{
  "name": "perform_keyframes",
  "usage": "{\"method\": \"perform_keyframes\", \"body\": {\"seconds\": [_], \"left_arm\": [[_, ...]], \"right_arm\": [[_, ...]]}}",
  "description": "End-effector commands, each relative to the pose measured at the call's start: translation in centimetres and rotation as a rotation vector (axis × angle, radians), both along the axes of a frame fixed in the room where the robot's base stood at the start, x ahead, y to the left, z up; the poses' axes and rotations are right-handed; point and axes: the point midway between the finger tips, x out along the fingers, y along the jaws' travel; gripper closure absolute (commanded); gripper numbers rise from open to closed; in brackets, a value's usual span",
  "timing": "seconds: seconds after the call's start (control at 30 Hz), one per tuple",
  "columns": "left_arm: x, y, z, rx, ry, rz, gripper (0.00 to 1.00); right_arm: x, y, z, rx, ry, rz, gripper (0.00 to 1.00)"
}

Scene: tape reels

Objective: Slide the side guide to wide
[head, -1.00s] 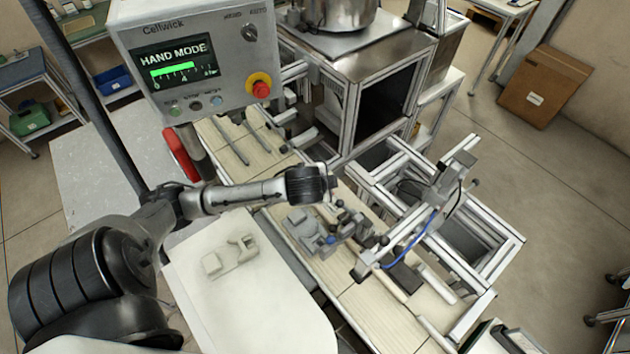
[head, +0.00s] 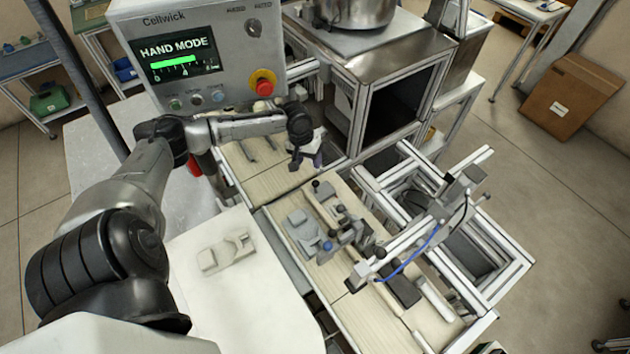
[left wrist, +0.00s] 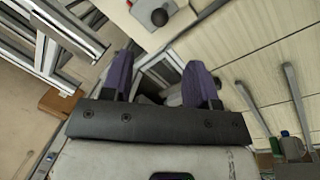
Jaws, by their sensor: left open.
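A bench with a pale wooden top (head: 262,188) carries a fixture with a grey block (head: 304,232) and several black-knobbed levers (head: 340,209). Two slim grey bars (head: 270,141) lie along its far part and also show in the left wrist view (left wrist: 295,97). I cannot tell for sure which part is the side guide. My left gripper (head: 305,160) is above the bench, between the bars and the fixture. In the left wrist view its purple fingers (left wrist: 163,80) are apart, with nothing held between them. My right gripper is out of view.
A control box (head: 205,55) reading HAND MODE hangs at the back left, close to my left arm. A steel cabinet (head: 345,60) with a pot stands behind the bench. An aluminium frame (head: 500,245) with a blue cable borders the right. A white table (head: 235,300) lies in front.

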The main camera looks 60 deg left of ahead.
Motion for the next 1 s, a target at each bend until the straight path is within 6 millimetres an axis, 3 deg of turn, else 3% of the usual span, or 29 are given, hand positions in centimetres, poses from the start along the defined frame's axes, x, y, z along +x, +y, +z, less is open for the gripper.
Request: {"method": "perform_keyframes", "body": {"seconds": [0.6, 1.0], "left_arm": [[1.1, -1.5, -9.4, 0.001, 0.000, -0.002, 0.46], [1.3, -1.7, -11.0, 0.003, 0.000, -0.004, 0.46]], "right_arm": [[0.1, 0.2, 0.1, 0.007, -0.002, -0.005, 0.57], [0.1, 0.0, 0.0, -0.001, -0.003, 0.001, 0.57]]}}
